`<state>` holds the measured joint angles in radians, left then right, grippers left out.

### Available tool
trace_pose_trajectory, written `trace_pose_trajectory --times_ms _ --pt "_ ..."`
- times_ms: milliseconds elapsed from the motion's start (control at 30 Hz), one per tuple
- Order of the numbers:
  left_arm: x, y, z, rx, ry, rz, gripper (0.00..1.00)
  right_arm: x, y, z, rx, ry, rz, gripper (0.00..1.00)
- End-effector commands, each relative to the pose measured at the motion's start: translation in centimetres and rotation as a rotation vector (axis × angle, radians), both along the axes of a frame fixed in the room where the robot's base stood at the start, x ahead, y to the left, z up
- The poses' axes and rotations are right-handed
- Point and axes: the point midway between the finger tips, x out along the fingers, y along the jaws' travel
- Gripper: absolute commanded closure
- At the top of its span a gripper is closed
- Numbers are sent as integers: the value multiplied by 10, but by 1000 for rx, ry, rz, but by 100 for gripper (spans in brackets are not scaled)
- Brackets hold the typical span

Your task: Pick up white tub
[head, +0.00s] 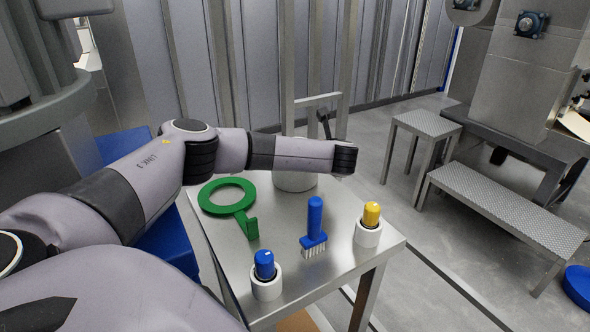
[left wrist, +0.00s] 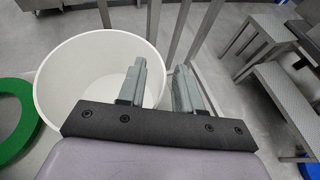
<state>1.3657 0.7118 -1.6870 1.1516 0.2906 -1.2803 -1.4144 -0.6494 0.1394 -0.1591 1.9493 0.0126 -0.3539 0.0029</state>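The white tub (left wrist: 60,85) is open-topped and round in the left wrist view, with its inside showing. In the head view the tub (head: 295,182) stands at the table's far side, mostly hidden behind my left arm. My left gripper (left wrist: 160,66) is open, with its two fingers apart at the tub's right rim. The left finger appears over the tub's inside and the right finger outside it. I cannot tell whether either touches the wall. In the head view my left fingers are hidden behind the arm. My right gripper is not in view.
On the metal table (head: 330,275) are a green ring-shaped tool (head: 245,222), a blue brush (head: 315,225), and blue-topped (head: 265,275) and yellow-topped (head: 369,228) items in white holders. A metal frame rises behind the tub. Metal steps (head: 505,212) stand on the floor at right.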

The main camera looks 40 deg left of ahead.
Motion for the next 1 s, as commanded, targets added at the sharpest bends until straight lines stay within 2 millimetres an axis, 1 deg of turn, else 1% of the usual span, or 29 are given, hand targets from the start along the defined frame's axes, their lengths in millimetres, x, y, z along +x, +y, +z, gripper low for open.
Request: trace_pose_trajectory --times_ms 133,400,433,467,500,533,1000 --pt "5 6 -3 -1 -1 0 65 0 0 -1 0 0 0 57" --pt "6 7 -3 -1 -1 -1 65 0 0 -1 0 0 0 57" --pt "6 7 -3 -1 -1 -1 72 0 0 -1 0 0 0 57" --pt "6 7 -3 -1 -1 -1 82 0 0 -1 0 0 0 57" --pt "6 7 -3 -1 -1 -1 95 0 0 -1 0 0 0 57" --pt "6 7 -3 -1 -1 -1 100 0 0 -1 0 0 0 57" --pt "6 8 -2 -1 -1 0 100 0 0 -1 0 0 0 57"
